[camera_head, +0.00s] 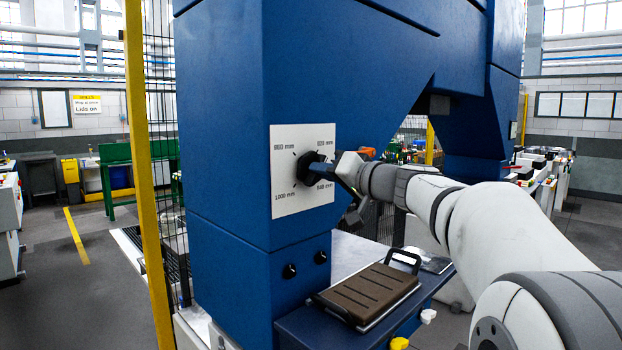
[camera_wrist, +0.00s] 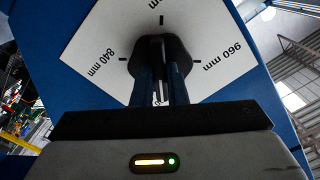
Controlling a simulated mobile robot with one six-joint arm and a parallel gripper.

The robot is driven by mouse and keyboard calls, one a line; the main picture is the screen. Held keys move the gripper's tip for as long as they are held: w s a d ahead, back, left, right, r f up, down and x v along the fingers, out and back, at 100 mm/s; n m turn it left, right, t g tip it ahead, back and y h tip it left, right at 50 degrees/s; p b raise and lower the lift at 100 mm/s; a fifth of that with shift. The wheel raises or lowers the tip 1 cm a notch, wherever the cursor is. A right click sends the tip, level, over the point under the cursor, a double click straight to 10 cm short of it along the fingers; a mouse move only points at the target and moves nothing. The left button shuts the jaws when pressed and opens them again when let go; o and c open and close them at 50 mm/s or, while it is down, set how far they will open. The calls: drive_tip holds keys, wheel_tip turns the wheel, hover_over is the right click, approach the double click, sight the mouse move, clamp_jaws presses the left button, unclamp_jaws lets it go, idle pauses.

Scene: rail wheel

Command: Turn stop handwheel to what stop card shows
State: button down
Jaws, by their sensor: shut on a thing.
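The stop handwheel (camera_head: 307,169) is a black knob on a white dial plate (camera_head: 288,140) on the blue machine column. The plate has marks with a mm label near each corner; 1000 mm is at lower left. In the wrist view the handwheel (camera_wrist: 152,46) sits between the labels 840 mm and 960 mm. My gripper (camera_head: 332,171) reaches it from the right and is shut on it; both fingers show in the wrist view (camera_wrist: 161,80). I cannot tell which mark the handwheel points to. I see no card that I can make out as the stop card.
Below the dial are two small black knobs (camera_head: 305,263). A brown ribbed pad (camera_head: 370,292) with a black handle lies on the blue ledge. A yellow post (camera_head: 144,170) and black mesh fence stand left of the column. Open floor lies further left.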

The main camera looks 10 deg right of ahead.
drive_tip(key=shift+n+b, duration=1.4)
drive_tip(key=shift+b, duration=1.25)
drive_tip(key=shift+f+n+b, duration=0.1)
drive_tip(key=shift+n+b, duration=0.5)
drive_tip(key=shift+b, duration=0.4)
drive_tip(key=n+b, duration=0.3)
drive_tip(key=b, duration=0.2)
drive_tip(key=shift+r+n, duration=0.2)
drive_tip(key=shift+n, duration=0.2)
drive_tip(key=shift+f+b, duration=0.15)
drive_tip(key=shift+b, duration=0.45)
